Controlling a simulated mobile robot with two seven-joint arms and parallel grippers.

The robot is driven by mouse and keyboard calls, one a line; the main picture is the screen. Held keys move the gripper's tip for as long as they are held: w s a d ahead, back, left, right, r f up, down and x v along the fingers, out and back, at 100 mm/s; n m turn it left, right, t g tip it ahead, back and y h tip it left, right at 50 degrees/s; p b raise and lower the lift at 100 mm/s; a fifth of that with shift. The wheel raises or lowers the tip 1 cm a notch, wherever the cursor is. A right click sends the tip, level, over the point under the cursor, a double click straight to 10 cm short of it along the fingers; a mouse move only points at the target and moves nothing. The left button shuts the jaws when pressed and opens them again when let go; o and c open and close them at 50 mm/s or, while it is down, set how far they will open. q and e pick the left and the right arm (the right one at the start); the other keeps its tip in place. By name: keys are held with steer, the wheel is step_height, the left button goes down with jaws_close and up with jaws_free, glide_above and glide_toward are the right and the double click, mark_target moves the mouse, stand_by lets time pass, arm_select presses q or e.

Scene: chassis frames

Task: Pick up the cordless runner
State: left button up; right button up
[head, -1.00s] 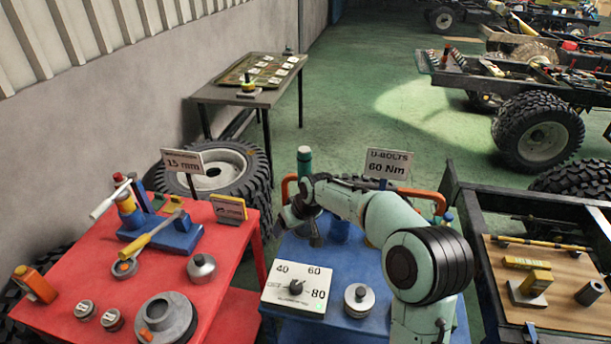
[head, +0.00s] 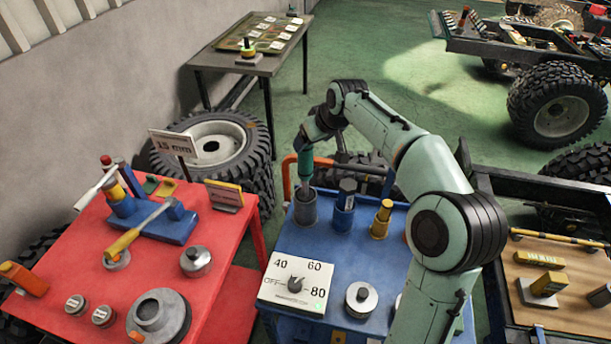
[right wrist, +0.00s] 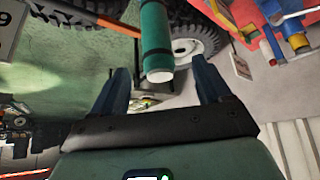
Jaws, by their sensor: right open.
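A teal cylinder with a dark band, which I take to be the cordless runner (head: 306,163), stands upright in a grey round holder (head: 305,208) on the blue cart. The right wrist view shows it too (right wrist: 155,38), with its pale end facing the camera. My right gripper (right wrist: 160,68) is open. In that view its two dark fingers lie on either side of the cylinder's end, with gaps on both sides. In the head view the right arm reaches over the cart and bends down above the cylinder, and the fingers are hard to make out. My left gripper is not in view.
The blue cart (head: 268,262) also carries a blue holder (head: 344,212), a yellow tool (head: 381,220), a dial panel (head: 296,283) and a lidded pot (head: 360,298). An orange handle (head: 288,180) rises at its back. A red table (head: 70,245) with tools stands left.

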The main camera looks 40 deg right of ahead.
mark_target(306, 149)
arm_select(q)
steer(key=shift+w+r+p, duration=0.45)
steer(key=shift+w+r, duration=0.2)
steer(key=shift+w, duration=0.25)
arm_select(e)
steer(key=x, duration=0.8)
steer(key=shift+w+d, duration=0.15)
steer(key=shift+d, duration=0.15)
steer(key=shift+f, duration=0.1)
steer(key=c, duration=1.4)
jaws_close()
